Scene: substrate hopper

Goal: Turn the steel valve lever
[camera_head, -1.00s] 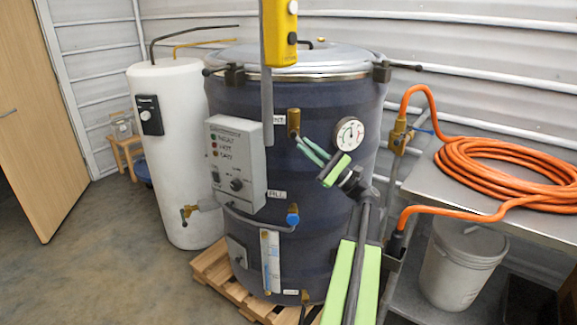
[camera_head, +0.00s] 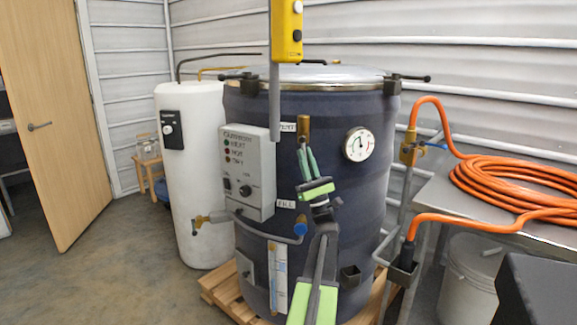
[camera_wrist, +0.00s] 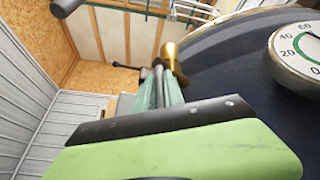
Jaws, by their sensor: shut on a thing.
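A brass valve (camera_head: 303,129) sits on the front of the dark blue drum, beside the VENT label. It also shows in the wrist view (camera_wrist: 170,60). A thin dark steel lever (camera_wrist: 159,86) runs from the valve between the fingers. In the head view the lever is mostly hidden. My gripper (camera_head: 305,152) has green fingers pointing up to just below the valve. In the wrist view my gripper (camera_wrist: 160,92) is shut on the lever. The lever's exact angle is hard to read.
A control box (camera_head: 245,170) stands close left of my gripper, and a dial gauge (camera_head: 359,144) to the right. A blue-handled valve (camera_head: 300,226) is lower. A yellow pendant (camera_head: 286,30) hangs above. An orange hose (camera_head: 510,180) lies coiled on the right bench. The floor at left is clear.

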